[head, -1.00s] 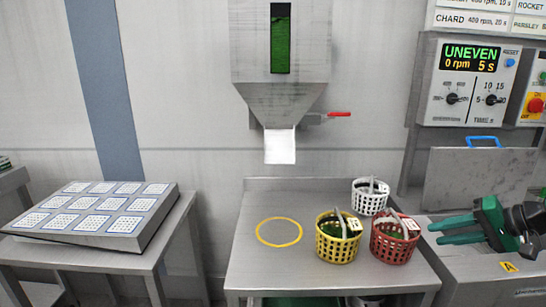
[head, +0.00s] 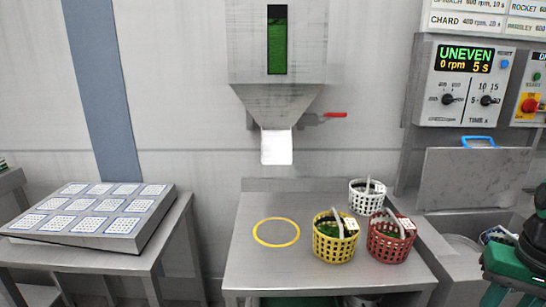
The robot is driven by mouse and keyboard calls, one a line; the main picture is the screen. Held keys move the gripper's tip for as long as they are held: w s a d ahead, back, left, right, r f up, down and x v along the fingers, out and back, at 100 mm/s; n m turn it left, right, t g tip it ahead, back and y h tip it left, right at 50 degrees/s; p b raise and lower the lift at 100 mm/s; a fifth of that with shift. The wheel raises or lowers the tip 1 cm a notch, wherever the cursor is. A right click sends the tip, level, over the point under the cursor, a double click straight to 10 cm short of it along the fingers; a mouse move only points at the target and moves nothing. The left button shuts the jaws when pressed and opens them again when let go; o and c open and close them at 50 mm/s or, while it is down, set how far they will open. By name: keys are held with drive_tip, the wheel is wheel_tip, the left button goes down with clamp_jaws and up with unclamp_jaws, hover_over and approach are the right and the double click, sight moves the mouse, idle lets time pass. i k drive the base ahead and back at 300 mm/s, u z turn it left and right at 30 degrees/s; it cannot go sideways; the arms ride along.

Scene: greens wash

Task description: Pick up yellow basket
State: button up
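The yellow basket (head: 335,245) stands upright on the steel table (head: 262,268), with green leaves inside, a pale handle and a small white tag. It is right of a yellow ring marking (head: 276,232) on the tabletop. My gripper (head: 512,300) is at the lower right edge of the head view, well right of the basket and apart from it. Its green fingers point downward and are partly cut off by the frame edge. A gap shows between the fingers, and nothing is visible in it.
A red basket (head: 390,246) stands close right of the yellow one, with a white basket (head: 367,202) behind. A hopper chute (head: 277,147) with a red lever (head: 335,115) hangs above the table. A panel (head: 465,85) reads UNEVEN. The tabletop's left side is clear.

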sight(333, 245)
drive_tip(key=z, duration=0.05)
drive_tip(key=k, duration=0.55)
drive_tip(key=z, duration=0.55)
drive_tip(key=i, duration=1.35)
drive_tip(key=u, duration=0.6)
